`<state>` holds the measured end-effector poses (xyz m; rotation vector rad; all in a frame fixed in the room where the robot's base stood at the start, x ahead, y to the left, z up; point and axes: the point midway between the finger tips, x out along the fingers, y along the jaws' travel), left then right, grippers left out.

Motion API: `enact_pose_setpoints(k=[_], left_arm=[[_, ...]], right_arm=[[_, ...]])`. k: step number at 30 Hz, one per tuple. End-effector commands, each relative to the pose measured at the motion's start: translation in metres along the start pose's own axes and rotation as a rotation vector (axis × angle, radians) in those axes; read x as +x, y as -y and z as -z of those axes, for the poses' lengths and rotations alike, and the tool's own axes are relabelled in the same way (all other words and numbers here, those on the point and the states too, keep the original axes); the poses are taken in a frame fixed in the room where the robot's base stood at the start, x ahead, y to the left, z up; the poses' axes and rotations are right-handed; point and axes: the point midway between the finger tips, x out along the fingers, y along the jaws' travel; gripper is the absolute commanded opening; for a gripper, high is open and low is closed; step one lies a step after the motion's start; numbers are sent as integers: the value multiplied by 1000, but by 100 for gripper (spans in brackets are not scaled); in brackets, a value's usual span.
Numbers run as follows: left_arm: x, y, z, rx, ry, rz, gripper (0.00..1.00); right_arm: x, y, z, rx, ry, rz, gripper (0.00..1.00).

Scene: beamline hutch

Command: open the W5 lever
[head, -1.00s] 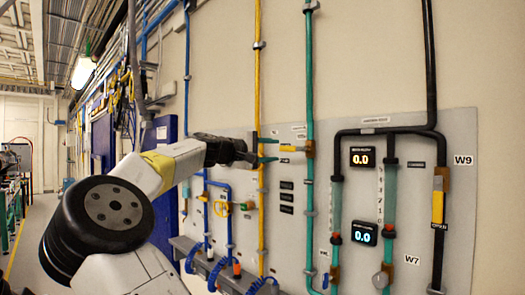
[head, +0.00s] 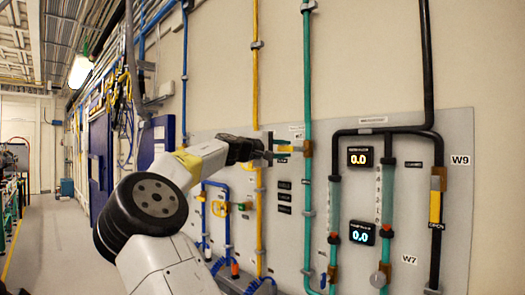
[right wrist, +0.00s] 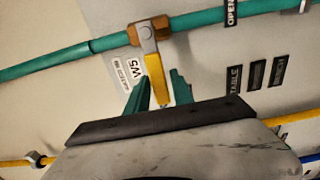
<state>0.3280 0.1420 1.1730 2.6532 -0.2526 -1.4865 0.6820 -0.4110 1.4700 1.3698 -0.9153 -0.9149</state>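The W5 lever (head: 284,149) is a yellow handle on a brass-coloured valve (head: 307,149) in the green pipe. It sticks out to the left, across the pipe. In the right wrist view the lever (right wrist: 158,78) hangs from its grey pivot, beside a W5 label (right wrist: 133,65). My right gripper (head: 277,148) is at the lever with its green fingers apart. In the wrist view the right gripper (right wrist: 160,92) has one finger on each side of the handle's free end, open around it and not visibly clamped. My left gripper is not in view.
A yellow pipe (head: 258,200) runs upright just left of the valve. Black pipes, two 0.0 displays (head: 360,157) and the W9 lever (head: 435,205) are to the right. The aisle (head: 55,240) is clear.

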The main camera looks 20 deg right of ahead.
Motion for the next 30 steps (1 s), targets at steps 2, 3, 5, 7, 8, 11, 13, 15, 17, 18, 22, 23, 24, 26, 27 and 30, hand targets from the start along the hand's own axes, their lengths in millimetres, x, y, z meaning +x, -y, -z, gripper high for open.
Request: enact_pose_setpoints(k=[2, 3, 5, 7, 8, 11, 13, 15, 17, 18, 22, 23, 24, 26, 27, 30], left_arm=[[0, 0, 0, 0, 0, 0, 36], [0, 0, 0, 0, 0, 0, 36], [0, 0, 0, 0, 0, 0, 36], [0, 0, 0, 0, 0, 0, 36], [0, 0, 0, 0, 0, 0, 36], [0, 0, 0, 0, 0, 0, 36], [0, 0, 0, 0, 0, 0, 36], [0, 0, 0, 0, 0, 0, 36], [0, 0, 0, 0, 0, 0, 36], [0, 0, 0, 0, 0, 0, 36], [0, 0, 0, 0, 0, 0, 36], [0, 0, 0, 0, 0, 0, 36], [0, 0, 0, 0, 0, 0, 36], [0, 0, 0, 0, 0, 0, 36], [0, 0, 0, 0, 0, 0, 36], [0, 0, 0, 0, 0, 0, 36]], right_arm=[[0, 0, 0, 0, 0, 0, 11], [0, 0, 0, 0, 0, 0, 3], [0, 0, 0, 0, 0, 0, 0], [0, 0, 0, 0, 0, 0, 0], [0, 0, 0, 0, 0, 0, 0], [0, 0, 0, 0, 0, 0, 0], [0, 0, 0, 0, 1, 0, 0], [0, 0, 0, 0, 1, 1, 0], [0, 0, 0, 0, 1, 1, 0], [0, 0, 0, 0, 1, 1, 0], [0, 0, 0, 0, 1, 1, 0], [0, 0, 0, 0, 1, 1, 0], [0, 0, 0, 0, 1, 1, 0], [0, 0, 0, 0, 1, 1, 0], [0, 0, 0, 0, 1, 1, 0], [0, 1, 0, 0, 1, 1, 0]])
